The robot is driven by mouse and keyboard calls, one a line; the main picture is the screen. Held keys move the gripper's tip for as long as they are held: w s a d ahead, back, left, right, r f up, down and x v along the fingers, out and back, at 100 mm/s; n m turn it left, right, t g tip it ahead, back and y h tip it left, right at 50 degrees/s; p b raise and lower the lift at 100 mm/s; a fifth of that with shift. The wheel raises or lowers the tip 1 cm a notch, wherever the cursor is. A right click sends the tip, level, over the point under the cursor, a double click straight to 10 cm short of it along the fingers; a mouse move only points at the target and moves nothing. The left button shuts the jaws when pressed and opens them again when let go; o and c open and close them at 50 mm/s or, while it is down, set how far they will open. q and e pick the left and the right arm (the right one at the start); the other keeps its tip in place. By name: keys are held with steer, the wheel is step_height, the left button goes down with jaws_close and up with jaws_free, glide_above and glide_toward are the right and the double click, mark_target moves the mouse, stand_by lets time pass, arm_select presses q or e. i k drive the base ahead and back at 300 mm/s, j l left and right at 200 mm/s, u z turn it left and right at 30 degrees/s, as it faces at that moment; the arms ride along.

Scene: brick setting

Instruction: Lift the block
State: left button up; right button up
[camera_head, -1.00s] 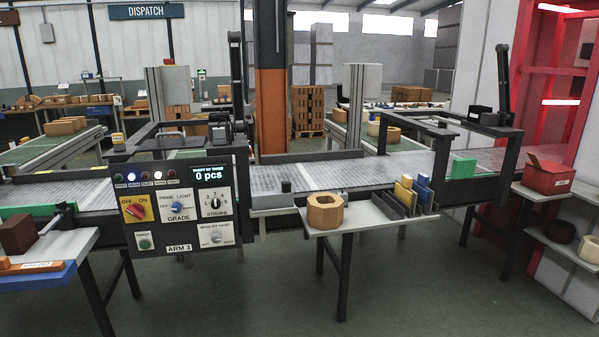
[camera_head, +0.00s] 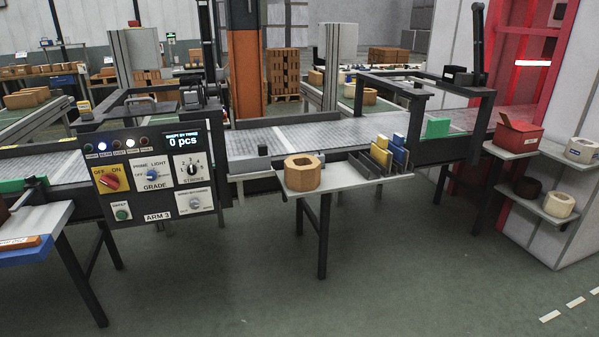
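Several things here could be the block, and I cannot tell which one is meant. A tan-orange octagonal block with a round hole (camera_head: 302,173) sits on a light side shelf (camera_head: 334,183) in front of the conveyor. Blue and yellow plates (camera_head: 390,152) stand upright in a dark rack beside the octagonal block. A dark brown block (camera_head: 3,212) is cut off at the left edge. Neither of my grippers is in view.
A control panel (camera_head: 152,180) reading "0 pcs" stands left of the octagonal block. The conveyor (camera_head: 285,135) runs behind. A red box (camera_head: 517,134) and several ring-shaped pieces (camera_head: 558,204) sit on shelves at right. The floor in front (camera_head: 400,270) is clear.

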mark_target(302, 172)
steer(key=u, duration=0.3)
steer(key=i+l+u, duration=0.2)
steer(key=l+u, duration=0.25)
steer(key=i+l+u, duration=0.15)
steer(key=l+u, duration=0.25)
steer(key=i+l+u, duration=0.15)
steer(key=l, duration=0.5)
steer(key=i+l+u, duration=0.15)
steer(key=l, duration=0.55)
steer(key=l+u, duration=0.1)
steer(key=l, duration=0.6)
